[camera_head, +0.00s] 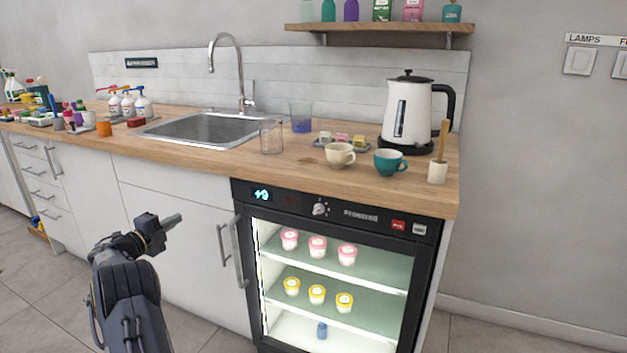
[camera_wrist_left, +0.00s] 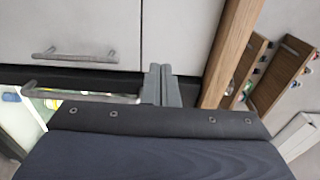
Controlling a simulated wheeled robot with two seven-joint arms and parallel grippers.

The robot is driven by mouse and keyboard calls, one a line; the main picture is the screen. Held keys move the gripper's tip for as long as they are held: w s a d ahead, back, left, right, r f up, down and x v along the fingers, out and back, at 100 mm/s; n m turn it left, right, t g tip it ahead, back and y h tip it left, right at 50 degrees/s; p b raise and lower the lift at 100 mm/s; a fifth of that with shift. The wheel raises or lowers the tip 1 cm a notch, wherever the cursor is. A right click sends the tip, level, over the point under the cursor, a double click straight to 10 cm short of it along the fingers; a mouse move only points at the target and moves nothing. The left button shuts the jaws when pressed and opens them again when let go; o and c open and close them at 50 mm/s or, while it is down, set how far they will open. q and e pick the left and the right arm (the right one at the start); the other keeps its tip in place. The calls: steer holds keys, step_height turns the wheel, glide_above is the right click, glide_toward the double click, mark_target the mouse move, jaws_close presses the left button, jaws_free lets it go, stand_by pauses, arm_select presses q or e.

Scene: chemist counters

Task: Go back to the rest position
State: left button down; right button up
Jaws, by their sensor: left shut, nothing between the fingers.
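My left gripper (camera_head: 172,221) is in front of the white lower cabinet doors, below the counter edge and left of the small fridge. Its fingers are shut with nothing between them. In the left wrist view the shut fingers (camera_wrist_left: 162,84) show side by side, with cabinet doors and a handle beyond them. It touches nothing that I can see. My right gripper does not show in either view.
A wooden counter (camera_head: 235,160) carries a sink, cups and a white kettle (camera_head: 408,112). The lit fridge (camera_head: 335,230) holds pink and yellow tubs and a blue item. Its handle (camera_head: 238,250) and a cabinet handle (camera_head: 222,245) stick out. Tiled floor lies in front.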

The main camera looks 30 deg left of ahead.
arm_select(q)
steer(key=d+r+n+g+y, duration=0.1)
steer(key=d+r+n+y, duration=0.1)
steer(key=r+n+y, duration=0.35)
steer(key=d+r+n+g+y, duration=0.1)
steer(key=d+r+n+y, duration=0.2)
steer(key=r+n, duration=0.5)
steer(key=s+d+f+n+g+h, duration=0.2)
steer(key=s+d, duration=0.1)
steer(key=d, duration=0.7)
steer(key=s+d+f+n+g+h, duration=0.2)
steer(key=s+d+n+h, duration=0.1)
steer(key=d, duration=0.7)
steer(key=s+d+f+n+g+h, duration=0.2)
steer(key=s+d, duration=0.1)
steer(key=d, duration=0.7)
steer(key=s+d+f+m+g+h, duration=0.1)
steer(key=s+d+f+h, duration=0.15)
steer(key=s+d, duration=0.35)
steer(key=s+d+f+g+h, duration=0.2)
steer(key=s+d+f, duration=0.25)
steer(key=d, duration=0.35)
steer(key=s+d+f+m+g+h, duration=0.1)
steer(key=s+d+f+h, duration=0.15)
steer(key=s+d, duration=0.4)
step_height(320, 180, up, 26)
steer(key=p, duration=2.6)
steer(key=shift+w+r+y+p, duration=0.15)
steer(key=shift+w+y+p, duration=0.15)
steer(key=shift+w+y, duration=0.1)
